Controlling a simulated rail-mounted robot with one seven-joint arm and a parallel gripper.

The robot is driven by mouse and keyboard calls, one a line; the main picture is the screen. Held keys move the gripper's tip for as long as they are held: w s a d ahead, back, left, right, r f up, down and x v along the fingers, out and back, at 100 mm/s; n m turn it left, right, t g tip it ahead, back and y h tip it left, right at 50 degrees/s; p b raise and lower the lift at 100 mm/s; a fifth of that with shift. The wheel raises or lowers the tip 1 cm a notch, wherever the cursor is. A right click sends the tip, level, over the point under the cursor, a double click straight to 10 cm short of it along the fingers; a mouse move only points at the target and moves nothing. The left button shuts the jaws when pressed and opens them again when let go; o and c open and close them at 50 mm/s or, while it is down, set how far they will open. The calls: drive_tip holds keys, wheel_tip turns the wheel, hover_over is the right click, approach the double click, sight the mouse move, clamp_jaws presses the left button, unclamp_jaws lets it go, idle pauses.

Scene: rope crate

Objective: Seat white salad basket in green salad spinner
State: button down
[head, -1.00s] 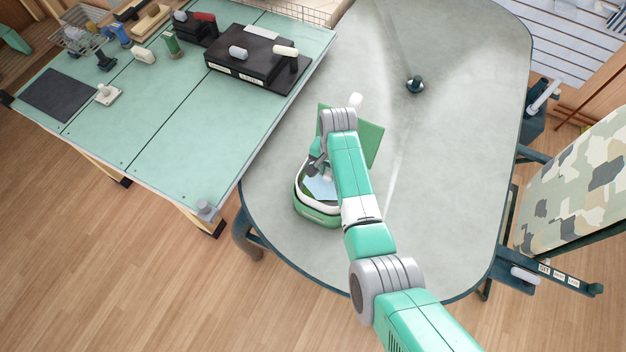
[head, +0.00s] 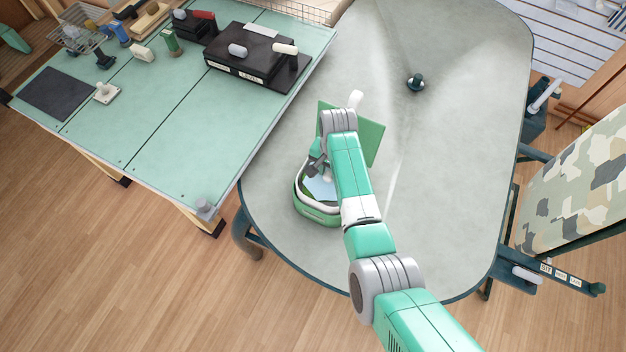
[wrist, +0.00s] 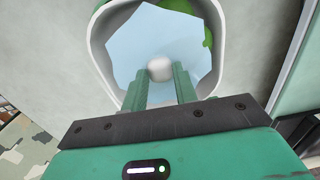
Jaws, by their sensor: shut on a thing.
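The green salad spinner (head: 318,217) stands on the grey table, left of my arm in the head view. The white salad basket (head: 301,196) shows as a white rim at the spinner's top, around a light blue inside. In the wrist view the white rim (wrist: 98,38) surrounds the light blue area, with green patches inside it. My gripper (wrist: 160,78) is over the middle, its two green fingers shut on a small white knob (wrist: 160,67) of the basket. My arm hides part of the spinner in the head view. I cannot tell if the basket sits fully down.
A green square panel (head: 368,140) is just behind the spinner, partly hidden by my arm. A small dark green knobbed object (head: 416,82) stands farther back on the grey table (head: 440,180). A green workbench (head: 190,120) with tools is at left. The table's right side is clear.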

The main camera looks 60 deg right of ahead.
drive_tip(key=shift+f+b, duration=2.5)
drive_tip(key=shift+f, duration=0.65)
idle(2.1)
drive_tip(key=c, duration=1)
unclamp_jaws()
wheel_tip(320, 180, up, 8)
drive_tip(key=shift+s+d+f+p, duration=0.1)
drive_tip(key=shift+p, duration=0.25)
